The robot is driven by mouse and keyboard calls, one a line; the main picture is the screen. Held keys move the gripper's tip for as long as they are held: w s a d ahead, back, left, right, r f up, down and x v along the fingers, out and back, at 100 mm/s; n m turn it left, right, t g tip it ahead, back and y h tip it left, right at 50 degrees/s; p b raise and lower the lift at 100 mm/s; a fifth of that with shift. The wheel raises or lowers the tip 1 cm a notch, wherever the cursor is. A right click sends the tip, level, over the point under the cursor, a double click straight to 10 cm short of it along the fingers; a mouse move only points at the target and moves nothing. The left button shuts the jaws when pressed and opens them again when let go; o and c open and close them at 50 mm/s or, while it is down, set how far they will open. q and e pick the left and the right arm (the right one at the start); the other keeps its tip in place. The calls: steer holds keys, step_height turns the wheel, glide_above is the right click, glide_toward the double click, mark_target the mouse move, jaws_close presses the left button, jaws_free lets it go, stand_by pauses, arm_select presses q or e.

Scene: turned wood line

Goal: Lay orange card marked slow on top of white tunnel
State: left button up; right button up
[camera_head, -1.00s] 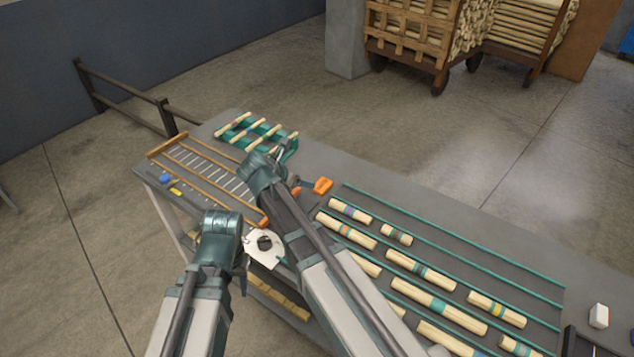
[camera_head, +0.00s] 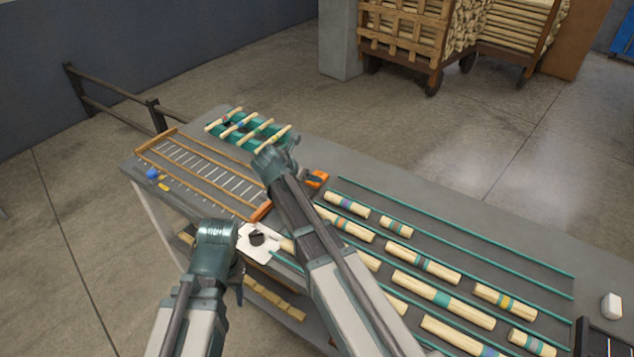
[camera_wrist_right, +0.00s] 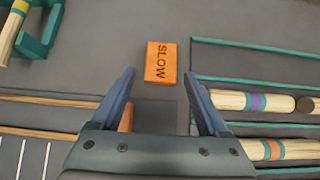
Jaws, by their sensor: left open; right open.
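The orange card (camera_wrist_right: 161,62) marked SLOW lies flat on the grey bench and also shows in the head view (camera_head: 317,178), partly behind my right arm. In the right wrist view my right gripper (camera_wrist_right: 160,76) is open and empty, its fingertips on either side of the card's near part, apart from it. The white tunnel (camera_head: 248,247), a white piece with a dark opening, stands at the bench's front edge between my arms. A wood piece is at its right side. My left gripper (camera_head: 238,286) is open and points down in front of the bench, left of the tunnel.
A wood-framed rack (camera_head: 185,160) with metal rungs fills the bench's left end. A green holder (camera_head: 245,137) with several sticks stands behind it. Several banded wood rods (camera_head: 440,292) lie between green rails on the right. A small white block (camera_head: 612,306) sits far right.

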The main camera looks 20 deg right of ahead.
steer(key=b+x, duration=0.2)
steer(key=x, duration=0.2)
steer(key=shift+s+f+b, duration=0.15)
steer(key=shift+f+b, duration=0.05)
steer(key=shift+b, duration=0.15)
steer(key=shift+w+d+f, duration=0.2)
steer(key=shift+d, duration=0.05)
steer(key=shift+r, duration=0.1)
jaws_close()
steer(key=shift+r, duration=0.1)
step_height(320, 180, up, 10)
steer(key=p, duration=0.9)
steer(key=shift+p, duration=0.4)
